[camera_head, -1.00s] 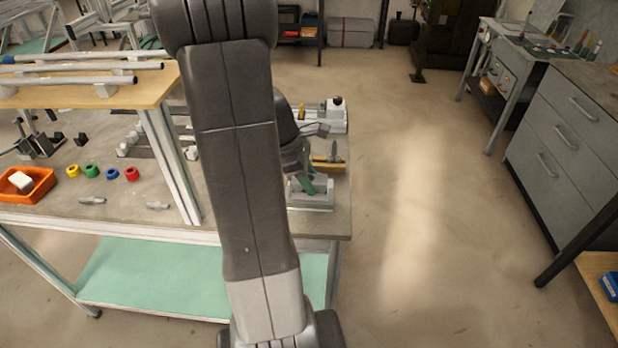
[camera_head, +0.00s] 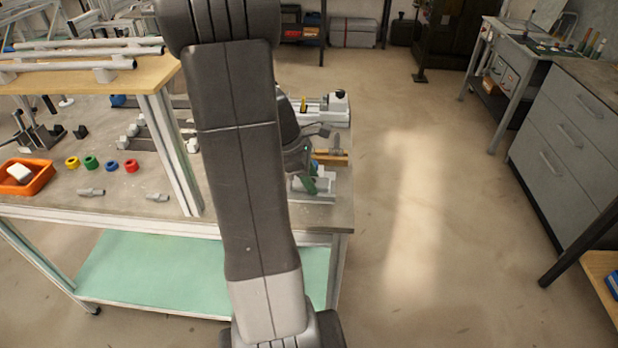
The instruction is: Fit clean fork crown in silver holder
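My gripper (camera_head: 306,178) is at the right end of the workbench, mostly hidden behind my own arm. Its fingers are too small and covered to tell whether they are open or shut, or whether they hold anything. A silver-grey block fixture (camera_head: 321,188), possibly the silver holder, stands on the bench right under and beside the gripper. A green piece shows between the gripper and this fixture; I cannot tell which it belongs to. Two small grey metal parts, one on the left (camera_head: 91,191) and one on the right (camera_head: 157,197), lie near the bench's front edge. I cannot identify a fork crown for sure.
A raised wooden shelf (camera_head: 100,72) with metal tubes stands over the bench's left part. An orange bin (camera_head: 40,180) and several coloured rings lie on the bench. A wooden block (camera_head: 330,158) and a grey machine (camera_head: 322,108) are behind the fixture. Floor to the right is clear.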

